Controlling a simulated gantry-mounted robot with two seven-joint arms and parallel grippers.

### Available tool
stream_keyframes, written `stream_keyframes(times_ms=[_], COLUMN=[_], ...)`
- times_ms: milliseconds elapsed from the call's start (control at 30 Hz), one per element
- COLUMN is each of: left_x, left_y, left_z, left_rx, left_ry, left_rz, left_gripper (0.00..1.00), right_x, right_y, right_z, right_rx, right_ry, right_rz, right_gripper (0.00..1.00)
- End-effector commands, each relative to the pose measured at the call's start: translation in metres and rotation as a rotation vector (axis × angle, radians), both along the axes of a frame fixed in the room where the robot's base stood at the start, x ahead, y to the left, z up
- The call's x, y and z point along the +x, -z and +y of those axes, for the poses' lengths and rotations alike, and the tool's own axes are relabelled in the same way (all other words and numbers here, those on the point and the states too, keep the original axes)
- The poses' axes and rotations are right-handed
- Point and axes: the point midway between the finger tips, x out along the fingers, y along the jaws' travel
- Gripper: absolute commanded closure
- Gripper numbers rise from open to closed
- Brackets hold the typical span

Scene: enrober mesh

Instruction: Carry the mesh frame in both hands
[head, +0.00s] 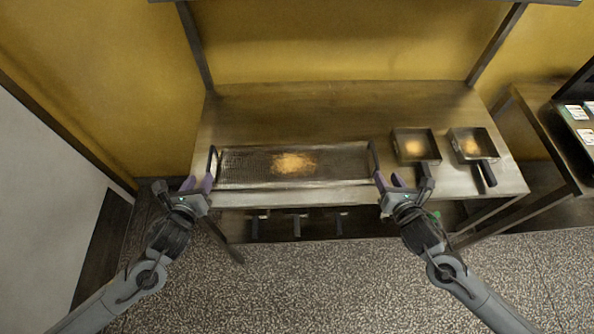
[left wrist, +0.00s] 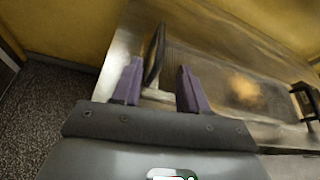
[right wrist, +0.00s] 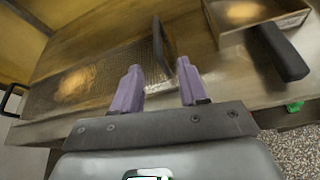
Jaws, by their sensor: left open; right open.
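The mesh frame (head: 340,167) lies flat on the metal table, a long rectangle with an orange-yellow patch on its mesh. It has an upright dark handle at each short end. My left gripper (head: 196,184) is open at the left end; in the left wrist view the left handle (left wrist: 154,55) stands beyond and between the purple fingertips (left wrist: 157,85). My right gripper (head: 389,180) is open at the right end; in the right wrist view the right handle (right wrist: 161,44) shows beyond and between its fingertips (right wrist: 159,80). Neither gripper visibly holds a handle.
Two square pans with dark handles, a nearer one (head: 415,133) and a right one (head: 493,140), stand right of the frame. The nearer pan's handle (right wrist: 283,52) is close to my right gripper. The table (head: 300,98) is clear behind the frame. Dark handles hang below the tabletop.

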Motion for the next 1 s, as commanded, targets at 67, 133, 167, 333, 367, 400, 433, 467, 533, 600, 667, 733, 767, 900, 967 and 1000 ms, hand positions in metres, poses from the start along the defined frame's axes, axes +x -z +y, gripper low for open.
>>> stream_keyframes(times_ms=[67, 133, 167, 333, 367, 400, 433, 467, 533, 600, 667, 733, 767, 900, 967, 1000], left_x=[0.004, 0.005, 0.005, 0.005, 0.005, 0.005, 0.005, 0.006, 0.008, 0.012, 0.017, 0.025, 0.029, 0.049, 0.058, 0.064], left_y=[0.000, -0.002, -0.003, -0.003, -0.003, -0.003, -0.003, -0.003, -0.002, -0.001, 0.002, 0.005, 0.006, 0.014, 0.018, 0.020], left_z=[0.000, 0.000, 0.000, 0.000, 0.000, 0.000, 0.000, 0.000, 0.000, -0.001, -0.001, -0.001, -0.002, -0.002, -0.004, -0.004], left_rx=[0.000, -0.001, -0.001, -0.002, -0.002, -0.002, -0.002, -0.003, -0.003, -0.003, -0.003, -0.003, -0.004, -0.004, -0.004, -0.004], left_ry=[0.000, 0.000, 0.000, -0.001, -0.001, -0.001, -0.001, -0.001, -0.001, -0.002, -0.002, -0.002, -0.003, -0.003, -0.002, -0.002], left_rz=[-0.011, -0.015, -0.016, -0.015, -0.015, -0.015, -0.015, -0.015, -0.016, -0.017, -0.016, -0.016, -0.017, -0.017, -0.015, -0.017], left_gripper=[0.57, 0.57, 0.57, 0.57, 0.57, 0.57, 0.57, 0.57, 0.57, 0.57, 0.57, 0.57, 0.57, 0.57, 0.57, 0.57], right_x=[0.003, 0.004, 0.005, 0.004, 0.004, 0.004, 0.005, 0.005, 0.007, 0.011, 0.016, 0.024, 0.028, 0.048, 0.057, 0.063], right_y=[0.000, -0.001, -0.002, -0.002, -0.002, -0.002, -0.002, -0.002, -0.001, 0.001, 0.003, 0.006, 0.007, 0.015, 0.019, 0.021], right_z=[0.000, 0.000, 0.001, 0.001, 0.001, 0.001, 0.001, 0.001, 0.001, 0.002, 0.002, 0.002, 0.003, 0.005, 0.007, 0.007], right_rx=[0.000, 0.001, 0.001, 0.001, 0.002, 0.002, 0.002, 0.002, 0.002, 0.003, 0.003, 0.003, 0.004, 0.003, 0.005, 0.005], right_ry=[0.000, 0.000, 0.000, 0.000, 0.000, 0.000, 0.000, 0.000, 0.000, 0.001, 0.001, 0.003, 0.002, 0.003, 0.001, 0.002], right_rz=[-0.010, -0.013, -0.013, -0.013, -0.013, -0.013, -0.013, -0.013, -0.013, -0.013, -0.013, -0.014, -0.014, -0.014, -0.013, -0.013], right_gripper=[0.57, 0.57, 0.57, 0.57, 0.57, 0.57, 0.57, 0.57, 0.57, 0.57, 0.57, 0.57, 0.57, 0.57, 0.57, 0.57])
